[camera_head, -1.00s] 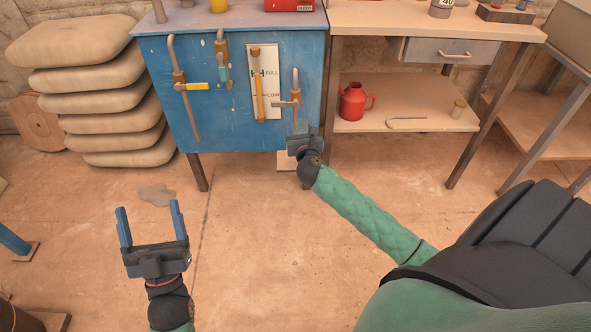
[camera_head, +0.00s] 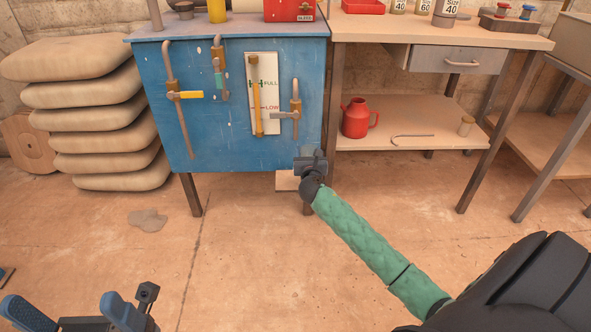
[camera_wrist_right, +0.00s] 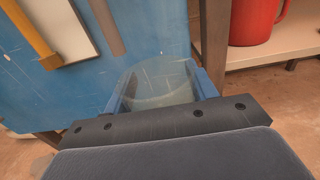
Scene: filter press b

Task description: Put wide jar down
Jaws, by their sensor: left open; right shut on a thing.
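My right gripper (camera_head: 310,158) is in front of the lower right corner of the blue tank. In the right wrist view its blue fingers (camera_wrist_right: 158,88) are shut on a clear, see-through wide jar (camera_wrist_right: 160,82). The jar sits between the fingers with the blue panel behind it. In the head view I cannot make out the jar. My left gripper (camera_head: 72,308) is at the bottom left edge of the head view, fingers apart, with nothing seen between them.
The blue tank (camera_head: 215,110) has pipes, valves and a level gauge. Right of it stands a workbench (camera_head: 480,38) with jars, a red tray (camera_head: 363,6) and a drawer. A red jug (camera_head: 357,118) stands on its lower shelf (camera_head: 400,141). Stacked sacks (camera_head: 90,120) are at left.

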